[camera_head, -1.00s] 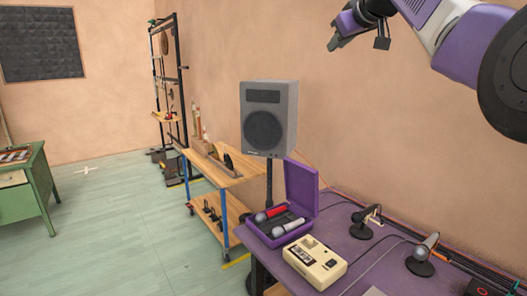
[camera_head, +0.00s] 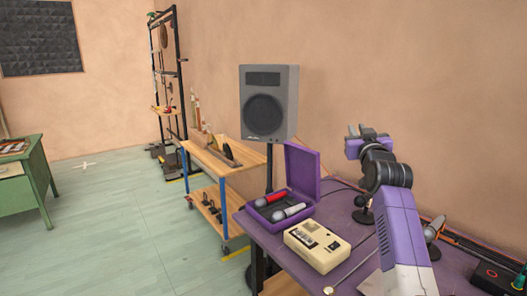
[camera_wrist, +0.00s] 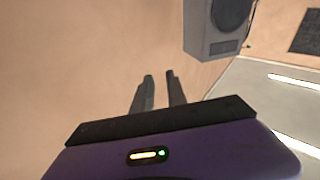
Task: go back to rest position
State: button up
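My gripper (camera_head: 360,131) is raised above the purple table (camera_head: 262,240), at the right of the head view, with its fingers pointing up. In the wrist view my gripper (camera_wrist: 158,80) shows two dark fingers with a gap between them and nothing held. My arm reaches up from the lower right of the head view and hides part of the table and of the microphones there.
A grey speaker (camera_head: 268,103) on a stand is left of my gripper; it also shows in the wrist view (camera_wrist: 216,28). A purple case (camera_head: 303,170) with two microphones, a cream recorder (camera_head: 317,246) and a black-red box (camera_head: 498,277) lie on the table.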

jog(key=s+a+f+t+b, duration=0.1)
jog(key=s+f+b, duration=0.3)
jog(key=s+f, duration=1.1)
jog(key=s+a+f+b, duration=0.2)
jog(key=s+f+b, duration=0.3)
jog(key=s+f, duration=0.95)
jog(key=s+a+f+g+y+b, duration=0.1)
jog(key=s+f+g+b, duration=0.1)
jog(key=s+f+b, duration=0.9)
jog(key=s+a+f+g, duration=0.2)
jog(key=s+f, duration=0.6)
jog(key=s, duration=0.9)
jog(key=s+a+f+g+y+b, duration=0.15)
jog(key=s+f+b, duration=0.6)
jog(key=s, duration=0.75)
notch_tip(320, 180, up, 22)
jog(key=p, duration=2.5)
jog(key=shift+w+f+m+h, duration=0.2)
jog(key=shift+w+m+h, duration=0.05)
jog(key=shift+m+h, duration=0.1)
